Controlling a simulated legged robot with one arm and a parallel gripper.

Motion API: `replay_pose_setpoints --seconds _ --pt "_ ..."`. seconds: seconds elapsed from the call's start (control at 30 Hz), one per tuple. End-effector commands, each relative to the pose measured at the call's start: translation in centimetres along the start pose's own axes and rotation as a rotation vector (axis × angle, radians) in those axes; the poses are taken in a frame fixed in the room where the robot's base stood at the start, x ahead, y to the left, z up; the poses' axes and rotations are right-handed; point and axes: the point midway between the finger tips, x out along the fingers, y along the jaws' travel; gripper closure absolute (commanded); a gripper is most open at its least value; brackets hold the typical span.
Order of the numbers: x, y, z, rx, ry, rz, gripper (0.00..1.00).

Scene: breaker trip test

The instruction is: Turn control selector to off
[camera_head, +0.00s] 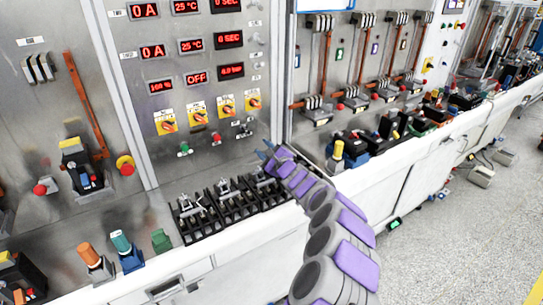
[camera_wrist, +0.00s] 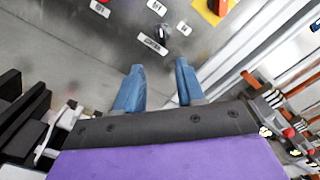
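A small black selector knob (camera_wrist: 160,30) with a white label plate below it is on the grey metal panel, at the top middle of the wrist view. In the head view my gripper (camera_head: 265,149) is in front of the panel's lower right, below the small labelled controls. The knob's setting cannot be told.
Yellow rotary switches with red handles (camera_head: 227,104) sit in a row above. Black breaker blocks (camera_head: 238,199) stand on the bench below and left of my gripper. A metal frame post (camera_head: 280,90) rises at right. Red displays (camera_head: 195,77) are higher up.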

Motion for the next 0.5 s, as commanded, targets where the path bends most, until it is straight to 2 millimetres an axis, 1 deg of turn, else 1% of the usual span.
replay_pose_setpoints --seconds 0.1,0.17,0.3,0.5 --pt "-1.3 -0.3 0.1 0.006 -0.002 -0.005 0.62" --pt "-1.8 -0.1 0.3 0.006 -0.005 -0.002 0.62" --pt "-3.1 -0.1 -0.1 0.005 -0.002 -0.003 0.62" --pt "-4.2 0.1 0.1 0.003 -0.002 0.0 0.62"
